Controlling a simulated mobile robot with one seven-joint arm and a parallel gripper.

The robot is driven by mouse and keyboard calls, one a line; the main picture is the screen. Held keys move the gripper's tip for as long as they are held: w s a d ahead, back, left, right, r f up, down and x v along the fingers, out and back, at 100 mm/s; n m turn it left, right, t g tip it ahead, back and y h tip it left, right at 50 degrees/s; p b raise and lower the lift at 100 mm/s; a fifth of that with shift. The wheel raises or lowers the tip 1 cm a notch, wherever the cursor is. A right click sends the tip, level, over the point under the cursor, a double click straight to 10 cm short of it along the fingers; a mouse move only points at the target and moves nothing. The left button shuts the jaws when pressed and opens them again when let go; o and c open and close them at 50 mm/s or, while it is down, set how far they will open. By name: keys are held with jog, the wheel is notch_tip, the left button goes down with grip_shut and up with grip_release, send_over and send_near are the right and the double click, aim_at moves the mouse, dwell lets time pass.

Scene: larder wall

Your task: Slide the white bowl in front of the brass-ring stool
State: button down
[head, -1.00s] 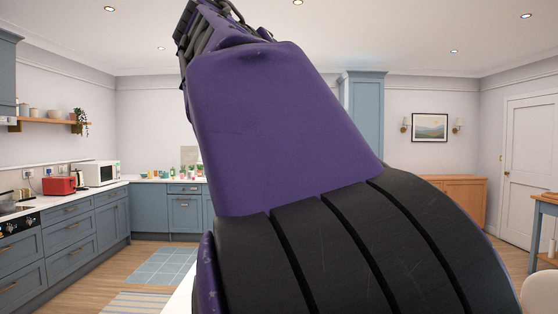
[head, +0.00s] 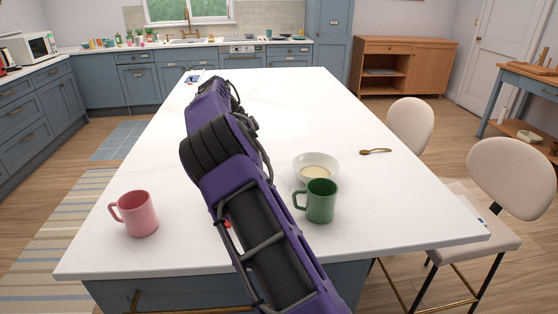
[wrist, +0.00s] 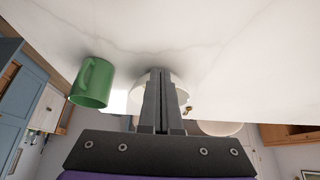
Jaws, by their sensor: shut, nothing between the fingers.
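The white bowl (head: 303,164) stands upright on the white island top, with something pale and creamy in it. The green mug (head: 321,203) stands just in front of it, overlapping it in the head view. A cream stool (head: 509,178) with black legs and a brass-coloured bar low down is at the right edge. A second cream stool (head: 410,125) is farther back, its legs mostly hidden. My gripper (wrist: 161,75) is shut and empty in the wrist view, its fingers covering part of the bowl (wrist: 181,92). I cannot make out its fingers in the head view.
A pink mug (head: 138,213) stands at the front left of the island top (head: 300,100). A brown spoon (head: 375,151) lies right of the bowl. The top is clear between bowl and right edge, apart from the spoon. The green mug (wrist: 92,82) is left of my fingers.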

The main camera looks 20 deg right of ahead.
jog(key=b+x, duration=0.1)
jog(key=x, duration=0.7)
jog(key=shift+s+f, duration=0.1)
jog(key=shift+f, duration=0.15)
jog(key=d, duration=0.3)
jog(key=shift+s+d+f, duration=0.2)
jog(key=shift+s+d, duration=0.15)
jog(key=shift+d, duration=0.35)
jog(key=s+d, duration=0.1)
jog(key=d, duration=0.7)
jog(key=s+d, duration=0.2)
jog(key=d, duration=0.7)
jog(key=s+d, duration=0.1)
jog(key=d, duration=0.7)
jog(key=shift+s+d, duration=0.2)
jog(key=shift+d, duration=0.1)
jog(key=shift+a, duration=0.1)
